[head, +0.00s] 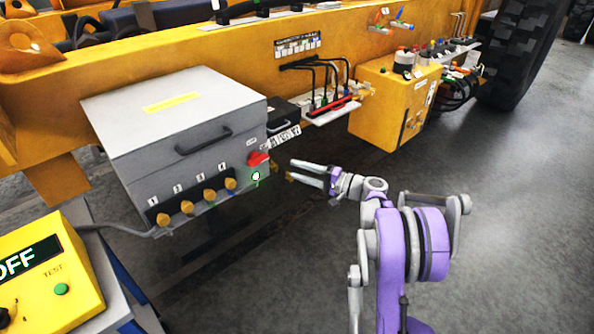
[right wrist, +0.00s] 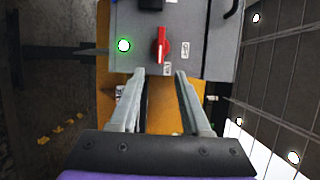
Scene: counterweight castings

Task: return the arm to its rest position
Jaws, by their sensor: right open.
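My right arm (head: 392,255), purple and grey, reaches up from the lower right in the head view. Its gripper (head: 309,172) is open and empty, with the fingers pointing left toward the right end of a grey control box (head: 180,110). In the right wrist view the two fingers (right wrist: 158,85) stand apart with nothing between them. Beyond their tips are a red rotary switch (right wrist: 161,47) and a lit green lamp (right wrist: 124,45) on the box. In the head view the red switch (head: 258,158) sits just left of the fingertips. My left gripper is not in view.
The grey box is mounted on a yellow machine frame (head: 400,27). A yellow box (head: 392,105) with fittings stands further right, near a large tyre (head: 522,50). A yellow test panel (head: 50,272) is at lower left. The grey floor (head: 520,200) at right is clear.

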